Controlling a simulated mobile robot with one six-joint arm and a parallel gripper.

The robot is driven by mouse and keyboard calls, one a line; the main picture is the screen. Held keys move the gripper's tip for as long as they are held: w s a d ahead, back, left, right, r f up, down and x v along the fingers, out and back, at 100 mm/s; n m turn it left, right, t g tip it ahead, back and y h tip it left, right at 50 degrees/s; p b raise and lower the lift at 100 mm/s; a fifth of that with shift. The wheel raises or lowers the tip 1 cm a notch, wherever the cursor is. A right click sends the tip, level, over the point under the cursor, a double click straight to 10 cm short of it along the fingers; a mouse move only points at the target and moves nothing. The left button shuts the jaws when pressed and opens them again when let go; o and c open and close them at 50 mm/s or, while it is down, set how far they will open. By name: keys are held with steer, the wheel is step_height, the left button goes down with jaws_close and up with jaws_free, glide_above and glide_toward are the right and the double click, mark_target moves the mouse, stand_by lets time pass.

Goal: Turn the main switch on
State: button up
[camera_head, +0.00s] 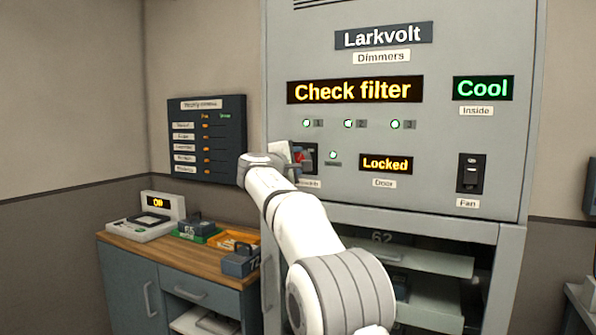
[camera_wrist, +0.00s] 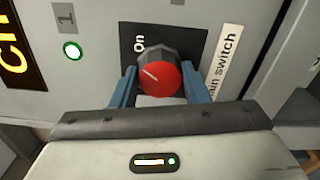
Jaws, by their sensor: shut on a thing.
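The main switch is a rotary knob with a red face and dark grip (camera_wrist: 161,78), set on a black plate (camera_wrist: 190,42) in the wrist view. Its white pointer line slants to the upper left; the "On" mark is on the plate above and left of the knob. My gripper (camera_wrist: 159,90) has its two blue fingers on either side of the knob, shut on it.
The grey cabinet (camera_head: 480,30) reads "Check filter", "Cool" and "Locked". Several green lamps are lit. A fan rocker (camera_head: 472,173) is at right. A wooden-topped counter (camera_head: 140,243) with numbered blocks stands at left. Open shelves lie below the panel.

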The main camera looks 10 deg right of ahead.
steer(key=shift+f+m+b, duration=0.15)
steer(key=shift+m+b, duration=0.45)
steer(key=shift+m, duration=0.4)
steer(key=o, duration=1)
steer(key=shift+c, duration=0.2)
steer(key=b+v, duration=0.2)
steer(key=v, duration=0.6)
steer(key=shift+d, duration=0.15)
